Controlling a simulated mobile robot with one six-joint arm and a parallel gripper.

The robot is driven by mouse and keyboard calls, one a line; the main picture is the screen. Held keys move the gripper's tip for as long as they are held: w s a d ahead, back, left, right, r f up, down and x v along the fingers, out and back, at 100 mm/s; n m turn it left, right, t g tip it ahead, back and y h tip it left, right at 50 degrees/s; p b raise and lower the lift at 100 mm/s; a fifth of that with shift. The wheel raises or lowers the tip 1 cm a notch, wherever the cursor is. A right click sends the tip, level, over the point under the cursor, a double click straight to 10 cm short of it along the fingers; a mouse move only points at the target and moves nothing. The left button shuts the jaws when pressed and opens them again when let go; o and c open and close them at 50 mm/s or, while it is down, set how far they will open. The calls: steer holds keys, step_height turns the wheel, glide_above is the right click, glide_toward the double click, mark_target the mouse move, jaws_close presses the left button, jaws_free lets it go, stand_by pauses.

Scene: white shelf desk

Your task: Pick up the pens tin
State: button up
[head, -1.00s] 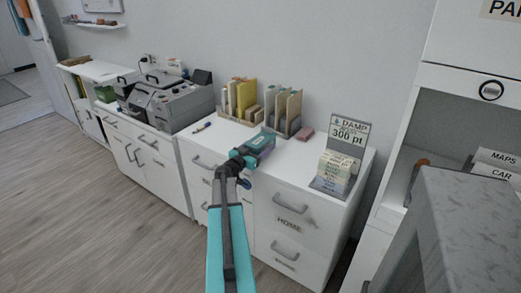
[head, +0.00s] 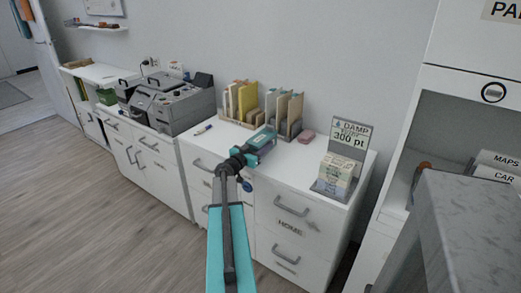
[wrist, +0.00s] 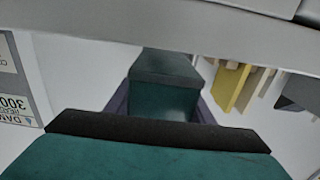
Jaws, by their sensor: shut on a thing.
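My gripper (head: 264,141) is over the white desk top, in front of the upright file holders in the head view. It is shut on a dark purple thing, which I take to be the pens tin. In the wrist view the purple thing (wrist: 121,103) shows only as strips on both sides between the teal fingers. The fingers hide most of it, and no pens can be made out. I cannot tell from these views whether its base touches the desk.
Files in holders (head: 245,100) stand against the wall behind my gripper. A pinkish block (head: 307,136) lies right of them, and a sign stand with boxes (head: 335,175) is at the desk's right end. A pen (head: 203,129) lies to the left, near a grey machine (head: 170,104).

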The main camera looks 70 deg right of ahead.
steer(key=s+a+r, duration=0.1)
steer(key=s+a, duration=0.1)
steer(key=a, duration=0.4)
steer(key=s+a+r, duration=0.1)
steer(key=s+a, duration=0.2)
steer(key=a, duration=0.3)
steer(key=shift+a+r, duration=0.25)
steer(key=shift+r, duration=0.1)
steer(key=shift+s+a+r+p, duration=0.1)
steer(key=shift+s+a+p, duration=0.05)
steer(key=shift+p, duration=0.9)
steer(key=p, duration=0.3)
steer(key=a+p, duration=0.1)
steer(key=p, duration=0.2)
steer(key=shift+s+a, duration=0.2)
steer(key=shift+s, duration=0.05)
